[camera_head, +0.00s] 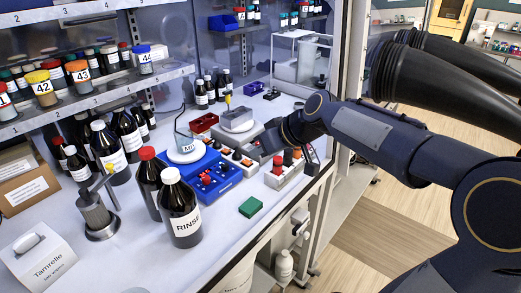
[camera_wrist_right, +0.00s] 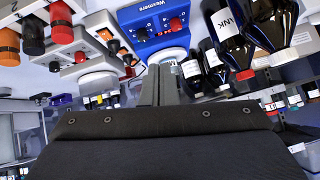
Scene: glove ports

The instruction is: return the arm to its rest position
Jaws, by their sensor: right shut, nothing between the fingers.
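My right arm (camera_head: 375,135) reaches in from the right, past the upright frame, over the white bench. My right gripper (camera_head: 250,152) is shut and empty. It is above the bench, beside the blue device (camera_head: 212,181) and a white device with red and black knobs (camera_head: 284,172). In the right wrist view the closed fingers (camera_wrist_right: 166,82) have nothing between them, and the blue device (camera_wrist_right: 152,20) shows beyond them. I cannot tell the exact height of the fingertips above the bench. My left gripper is not in view.
A bottle marked RINSE (camera_head: 180,215) and other dark bottles stand on the left of the bench. A green block (camera_head: 250,207) lies near the front edge. The upright frame (camera_head: 343,70) and black ribbed sleeves (camera_head: 432,72) are close to my arm. Open floor (camera_head: 375,235) lies outside.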

